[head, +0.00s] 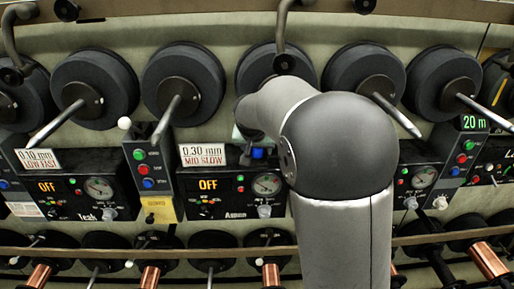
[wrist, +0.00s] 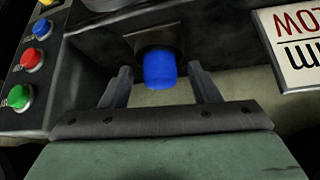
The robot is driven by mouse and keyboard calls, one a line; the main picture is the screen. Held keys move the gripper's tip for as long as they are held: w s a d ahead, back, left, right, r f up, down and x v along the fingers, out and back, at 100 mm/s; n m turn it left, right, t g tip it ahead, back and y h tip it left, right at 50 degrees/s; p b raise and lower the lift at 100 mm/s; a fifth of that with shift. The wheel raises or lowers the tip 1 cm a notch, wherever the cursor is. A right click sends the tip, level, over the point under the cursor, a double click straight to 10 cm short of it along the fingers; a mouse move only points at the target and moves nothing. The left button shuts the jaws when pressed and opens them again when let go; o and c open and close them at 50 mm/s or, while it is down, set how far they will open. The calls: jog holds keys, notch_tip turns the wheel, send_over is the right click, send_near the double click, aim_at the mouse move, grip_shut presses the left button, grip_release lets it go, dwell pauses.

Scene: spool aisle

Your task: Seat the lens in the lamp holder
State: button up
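A blue, cylindrical lens (wrist: 160,70) shows in the wrist view, with one end at a dark brownish round holder (wrist: 156,48) on the panel's edge. Whether it is fully seated or only touching the holder I cannot tell. My gripper (wrist: 160,76) is open, with one dark finger on each side of the lens and a visible gap to each. In the head view the blue lens (head: 257,153) shows as a small patch beside the 0.30 mm sign, and my arm hides most of my gripper.
A sign (wrist: 292,45) stands close on the right in the wrist view. A box with red, blue and green buttons (wrist: 30,62) is on the left. In the head view, dark spools (head: 183,85) with protruding rods line the wall above the control panels (head: 222,195).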

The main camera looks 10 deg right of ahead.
jog(key=shift+r, duration=0.1)
jog(key=shift+r+p, duration=0.2)
jog(key=shift+p, duration=0.1)
jog(key=shift+s+a+r, duration=0.1)
jog(key=shift+s+r, duration=0.1)
jog(key=shift+r, duration=0.05)
jog(key=b+v, duration=0.1)
jog(key=v, duration=0.2)
jog(key=shift+s+a+r, duration=0.15)
jog(key=shift+r, duration=0.1)
jog(key=s+a+b, duration=0.3)
jog(key=s+a, duration=0.1)
jog(key=s, duration=0.7)
jog(key=s+d+f+n+g+y, duration=0.1)
jog(key=s+d+f+n+g, duration=0.1)
jog(key=s+f, duration=0.5)
jog(key=s+d+f+n+g+y, duration=0.1)
jog(key=s+f+g, duration=0.3)
jog(key=s, duration=1.2)
notch_tip(320, 180, down, 4)
jog(key=shift+d+r+n, duration=0.2)
jog(key=shift+d+n, duration=0.15)
jog(key=shift+n, duration=0.35)
